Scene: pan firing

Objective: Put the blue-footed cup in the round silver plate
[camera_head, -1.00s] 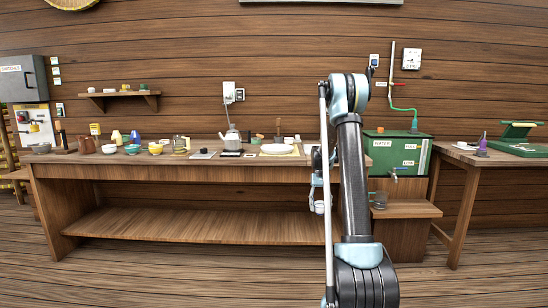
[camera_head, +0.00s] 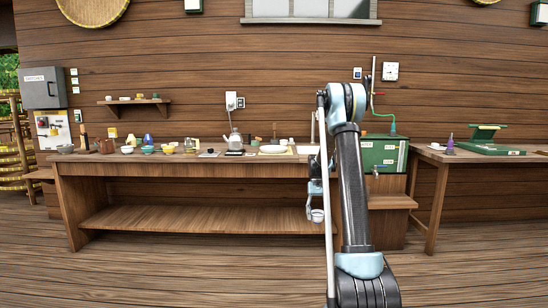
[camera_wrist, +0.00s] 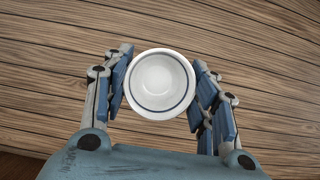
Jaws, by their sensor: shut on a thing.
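A white cup (camera_wrist: 160,83) with a blue ring is seen from above in the wrist view, and its foot is hidden. My gripper (camera_wrist: 162,99) is shut on it, with one finger on each side. In the head view the cup (camera_head: 317,215) hangs at my gripper (camera_head: 315,199), in front of the long table and below its top. I cannot clearly make out a round silver plate. A pale round dish (camera_head: 273,149) lies on the table near its right end.
The long wooden table (camera_head: 140,169) carries bowls (camera_head: 127,149), a kettle (camera_head: 235,139) and other small things. A green water tank (camera_head: 384,153) stands to its right, then a side table (camera_head: 460,157). Open plank floor (camera_head: 190,275) lies in front. My arm hides part of the scene.

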